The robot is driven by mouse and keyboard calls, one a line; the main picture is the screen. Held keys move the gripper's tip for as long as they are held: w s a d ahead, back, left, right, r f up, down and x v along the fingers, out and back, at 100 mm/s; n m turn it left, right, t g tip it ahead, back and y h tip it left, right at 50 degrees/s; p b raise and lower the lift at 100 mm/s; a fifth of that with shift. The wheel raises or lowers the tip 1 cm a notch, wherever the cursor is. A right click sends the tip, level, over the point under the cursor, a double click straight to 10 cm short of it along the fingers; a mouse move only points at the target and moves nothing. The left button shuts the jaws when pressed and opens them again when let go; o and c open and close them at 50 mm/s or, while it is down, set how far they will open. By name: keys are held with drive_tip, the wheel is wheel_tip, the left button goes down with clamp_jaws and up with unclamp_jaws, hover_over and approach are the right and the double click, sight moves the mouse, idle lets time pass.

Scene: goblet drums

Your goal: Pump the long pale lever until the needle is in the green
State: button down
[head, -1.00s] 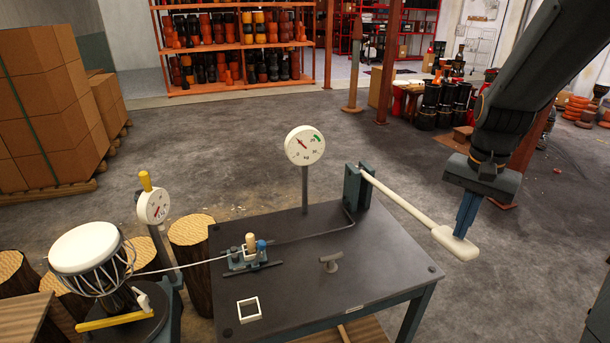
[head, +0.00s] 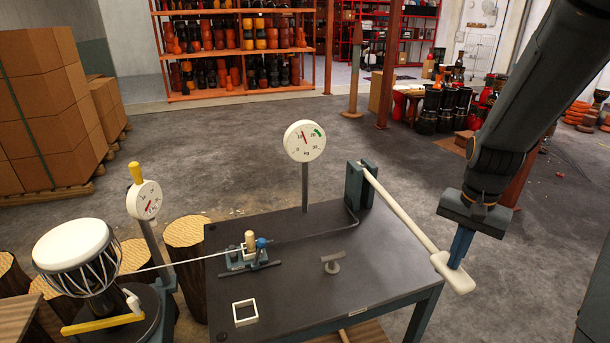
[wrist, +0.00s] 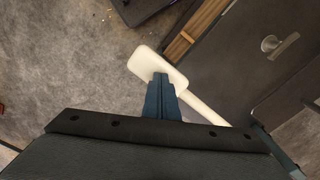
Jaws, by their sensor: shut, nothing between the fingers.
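The long pale lever (head: 402,216) runs from a dark teal pivot block (head: 358,186) on the table out past the table's right edge. It slopes down to a flat paddle end (head: 455,275). My gripper (head: 457,262) is shut and empty, its blue fingertips at the top of the paddle. In the wrist view the fingertips (wrist: 160,80) lie over the pale paddle (wrist: 150,63). The round white gauge (head: 304,141) stands on a post behind the table. Its red needle points up and slightly left, short of the green band (head: 318,132) at upper right.
The dark table (head: 300,270) carries a small clamp (head: 250,253) with a cord to a goblet drum (head: 75,250), a white square frame (head: 245,312) and a grey T-shaped handle (head: 331,262). A second, smaller gauge (head: 144,200) stands near the drum. Floor right of the table is clear.

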sight(448, 274)
wheel_tip(448, 274, down, 6)
drive_tip(key=b, duration=0.2)
drive_tip(key=shift+w+f+b, duration=0.15)
drive_tip(key=shift+f+b, duration=0.05)
drive_tip(key=shift+b, duration=0.2)
wheel_tip(448, 274, up, 18)
drive_tip(key=s+p, duration=0.1)
drive_tip(key=p, duration=1.4)
drive_tip(key=shift+d+f, duration=0.15)
drive_tip(key=shift+f, duration=0.05)
drive_tip(key=f+b, duration=0.3)
drive_tip(key=f, duration=0.3)
drive_tip(key=f+b, duration=0.3)
drive_tip(key=f, duration=0.2)
drive_tip(key=f+b, duration=0.3)
drive_tip(key=f, duration=0.3)
drive_tip(key=shift+w+f, duration=0.35)
drive_tip(key=shift+w, duration=0.05)
wheel_tip(448, 274, up, 18)
drive_tip(key=s+p, duration=0.1)
drive_tip(key=p, duration=1)
drive_tip(key=shift+f, duration=0.2)
drive_tip(key=shift+s+d, duration=0.1)
